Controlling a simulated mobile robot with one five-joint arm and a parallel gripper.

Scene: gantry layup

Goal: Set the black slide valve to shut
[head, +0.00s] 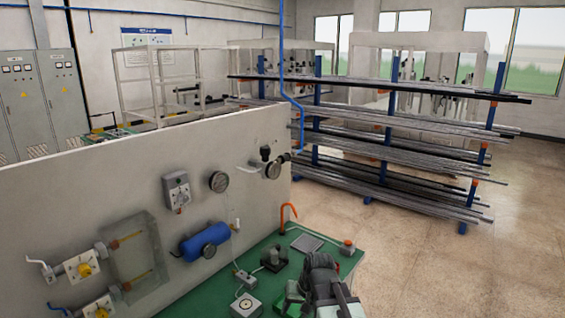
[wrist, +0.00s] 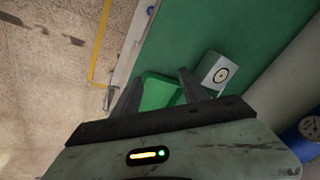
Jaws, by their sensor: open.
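I cannot pick out the black slide valve with certainty. A dark fitting (head: 265,153) with a black top sits near the right end of the upright panel, and a black device (head: 274,257) stands on the green bench; either's slide position is too small to read. My gripper (wrist: 158,88) is open, its two dark fingers apart over the bench. A green block (wrist: 162,93) shows between and below the fingers; I cannot tell whether they touch it. In the head view my arm's end is at bottom centre, its fingers not clear.
The green bench (head: 222,287) runs along the panel (head: 80,195). A white box with a round target (wrist: 218,72) lies right of the fingers. A blue tank (head: 205,241), gauge (head: 218,181) and yellow-knobbed valves (head: 83,268) are on the panel. An orange hook (head: 289,215) rises behind.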

